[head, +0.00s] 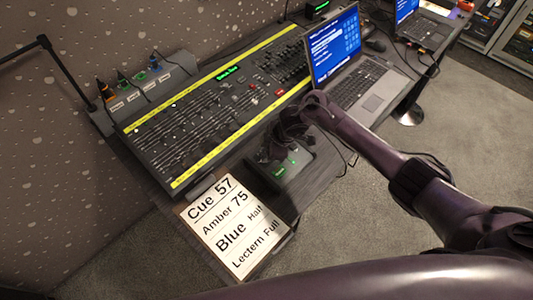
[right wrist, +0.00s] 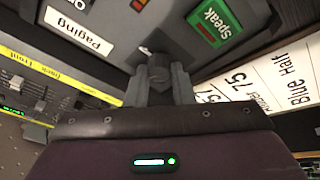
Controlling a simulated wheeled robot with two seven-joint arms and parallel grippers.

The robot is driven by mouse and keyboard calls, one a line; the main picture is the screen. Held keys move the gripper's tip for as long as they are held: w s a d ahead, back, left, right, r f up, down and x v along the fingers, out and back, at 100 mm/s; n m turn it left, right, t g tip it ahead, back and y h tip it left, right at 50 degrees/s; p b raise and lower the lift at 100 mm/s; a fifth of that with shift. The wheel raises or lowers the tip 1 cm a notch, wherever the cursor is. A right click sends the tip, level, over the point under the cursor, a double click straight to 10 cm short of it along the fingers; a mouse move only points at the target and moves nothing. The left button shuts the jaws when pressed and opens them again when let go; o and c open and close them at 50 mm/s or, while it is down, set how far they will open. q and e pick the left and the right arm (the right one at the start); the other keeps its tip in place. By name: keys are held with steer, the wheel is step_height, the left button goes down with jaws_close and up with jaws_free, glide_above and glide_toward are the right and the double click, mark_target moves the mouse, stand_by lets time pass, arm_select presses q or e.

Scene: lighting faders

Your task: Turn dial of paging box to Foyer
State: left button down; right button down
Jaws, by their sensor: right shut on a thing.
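The paging box (head: 297,174) is a dark box at the front edge of the desk, below the laptop. In the right wrist view it fills the top, with a white "Paging" label (right wrist: 80,32) and a green "Speak" button (right wrist: 215,24). My right gripper (head: 277,146) reaches down over the box from the right. In the right wrist view its fingers are closed on the sides of the dark dial (right wrist: 158,72). The dial's pointer and most position labels are hidden or cut off, so I cannot tell its setting. My left gripper is not in view.
The long fader console (head: 215,108) with yellow strips lies behind the box. An open laptop (head: 368,88) stands to the right. A white cue board (head: 232,226) lies at the desk's front left. Carpet (head: 330,225) is clear in front.

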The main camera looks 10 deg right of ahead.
steer(key=n+g+b, duration=0.1)
steer(key=n+b, duration=0.1)
steer(key=n, duration=0.2)
steer(key=shift+w+f+b, duration=0.1)
steer(key=shift+w+b, duration=0.05)
steer(key=shift+b, duration=0.15)
steer(key=shift+n+g+b, duration=0.3)
steer(key=shift+n+b, duration=0.2)
steer(key=shift+n, duration=0.3)
steer(key=shift+d, duration=0.1)
steer(key=c, duration=1.3)
jaws_free()
steer(key=shift+o, duration=0.2)
steer(key=v, duration=0.8)
